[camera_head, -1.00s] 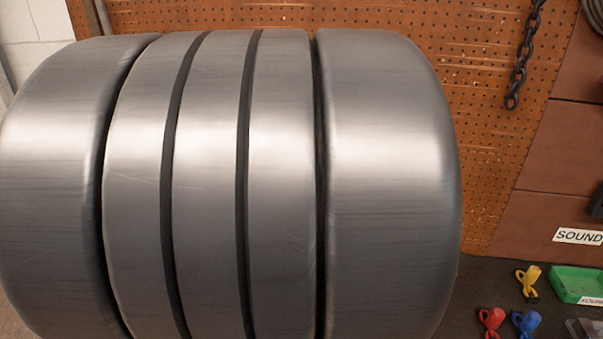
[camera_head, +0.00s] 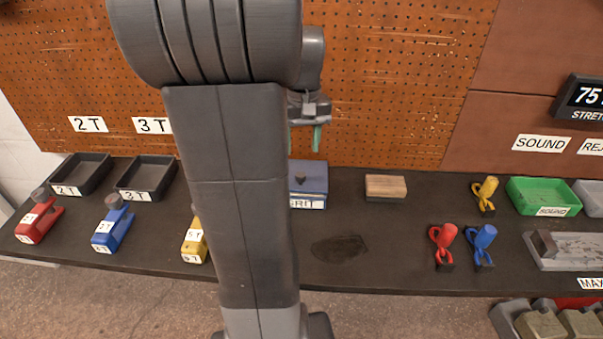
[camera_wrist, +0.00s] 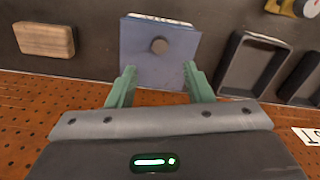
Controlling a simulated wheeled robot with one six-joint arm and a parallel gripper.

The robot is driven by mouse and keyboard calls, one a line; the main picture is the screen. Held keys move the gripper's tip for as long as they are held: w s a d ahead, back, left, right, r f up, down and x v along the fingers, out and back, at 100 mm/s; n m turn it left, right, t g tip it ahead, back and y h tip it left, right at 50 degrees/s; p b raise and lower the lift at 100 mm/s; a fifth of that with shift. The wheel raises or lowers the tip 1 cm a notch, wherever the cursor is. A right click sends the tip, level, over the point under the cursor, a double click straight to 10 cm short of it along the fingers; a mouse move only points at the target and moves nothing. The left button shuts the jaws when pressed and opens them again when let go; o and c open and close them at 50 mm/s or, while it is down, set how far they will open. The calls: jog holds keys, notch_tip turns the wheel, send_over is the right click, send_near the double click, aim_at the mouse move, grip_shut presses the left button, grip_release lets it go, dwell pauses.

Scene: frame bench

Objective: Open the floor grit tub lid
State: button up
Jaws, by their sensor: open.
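The grit tub (camera_head: 309,184) is a blue box with a white label ending in "RIT", on the dark bench behind my arm. My arm hides its left part in the head view. In the wrist view its blue lid (camera_wrist: 150,62) is flat and closed, with a dark round knob (camera_wrist: 159,46) on it. My gripper (camera_head: 304,138) is up near the pegboard, above the tub in the head view. Its two green fingers (camera_wrist: 160,84) are apart in the wrist view, with nothing between them. They overlap the lid's near edge in the picture, and I see no contact.
A wooden block (camera_head: 386,187) sits right of the tub. Black trays (camera_head: 147,178) and red, blue and yellow weights stand left. Coloured hooks, a green tray (camera_head: 543,197) and a grey fixture stand right. A dark patch (camera_head: 340,248) marks the bench front. The pegboard (camera_head: 400,80) stands behind.

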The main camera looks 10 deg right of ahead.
aim_at(301, 174)
notch_tip(301, 174, down, 9)
jog(key=shift+a+f+b, duration=0.1)
jog(key=shift+b, duration=0.45)
grip_shut()
